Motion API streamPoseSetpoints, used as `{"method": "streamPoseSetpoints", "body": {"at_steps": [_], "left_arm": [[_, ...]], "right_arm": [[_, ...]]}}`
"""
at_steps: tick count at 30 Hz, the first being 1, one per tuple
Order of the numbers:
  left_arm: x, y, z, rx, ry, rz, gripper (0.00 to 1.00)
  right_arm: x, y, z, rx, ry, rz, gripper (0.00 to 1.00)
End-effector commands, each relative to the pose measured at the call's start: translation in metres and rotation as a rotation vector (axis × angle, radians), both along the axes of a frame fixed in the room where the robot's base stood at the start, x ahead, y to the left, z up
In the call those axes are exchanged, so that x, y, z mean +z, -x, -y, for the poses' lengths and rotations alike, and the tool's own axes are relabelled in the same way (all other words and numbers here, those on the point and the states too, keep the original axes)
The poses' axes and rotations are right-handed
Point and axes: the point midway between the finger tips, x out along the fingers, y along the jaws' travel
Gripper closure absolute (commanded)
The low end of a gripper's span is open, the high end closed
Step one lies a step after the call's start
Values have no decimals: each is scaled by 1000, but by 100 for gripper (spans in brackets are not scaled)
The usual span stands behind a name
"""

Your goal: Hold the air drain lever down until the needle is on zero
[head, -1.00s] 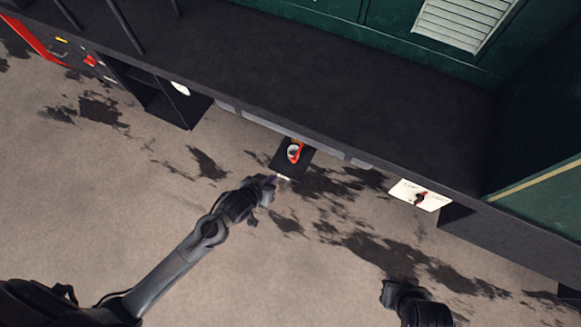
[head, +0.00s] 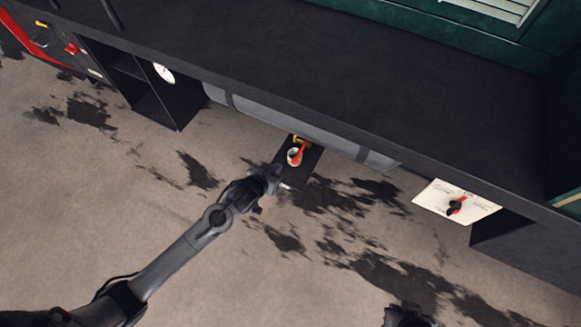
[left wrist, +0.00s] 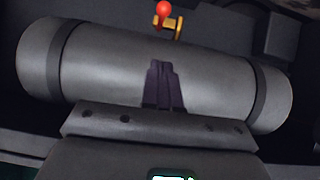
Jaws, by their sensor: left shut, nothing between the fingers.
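The red air drain lever (head: 299,153) sits at a brass fitting (head: 301,140) below the grey air tank (head: 300,128), above a pale cup on a dark plate. In the left wrist view its red knob (left wrist: 163,10) shows beyond the tank (left wrist: 95,62). My left gripper (head: 272,178) is shut and empty, just left of and in front of the lever, apparently apart from it. Its closed fingers show in the left wrist view (left wrist: 161,66). A white gauge (head: 164,73) hangs under the left side; its needle reading is too small to tell. My right gripper (head: 405,312) is partly cut off at the bottom edge.
A white card with a red and black knob (head: 455,206) is at the right. The dark running board (head: 400,110) overhangs the tank. An open black box (head: 150,105) stands at left, near red controls (head: 72,48). Stained ground in front is clear.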

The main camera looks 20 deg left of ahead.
Motion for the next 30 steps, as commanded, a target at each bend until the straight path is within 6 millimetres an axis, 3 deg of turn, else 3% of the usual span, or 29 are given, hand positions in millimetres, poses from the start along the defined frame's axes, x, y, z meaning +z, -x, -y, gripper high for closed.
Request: {"method": "streamPoseSetpoints", "body": {"at_steps": [3, 20, 30], "left_arm": [[-3, -4, 0, 0, 0, 9, 100], [-5, -8, 0, 0, 0, 12, 100], [-34, -47, 6, 0, 0, 12, 100]], "right_arm": [[-8, 0, 0, 0, 0, 0, 100], [-10, 0, 2, 6, 8, 2, 100], [-34, 0, 1, 3, 6, 2, 100]]}}
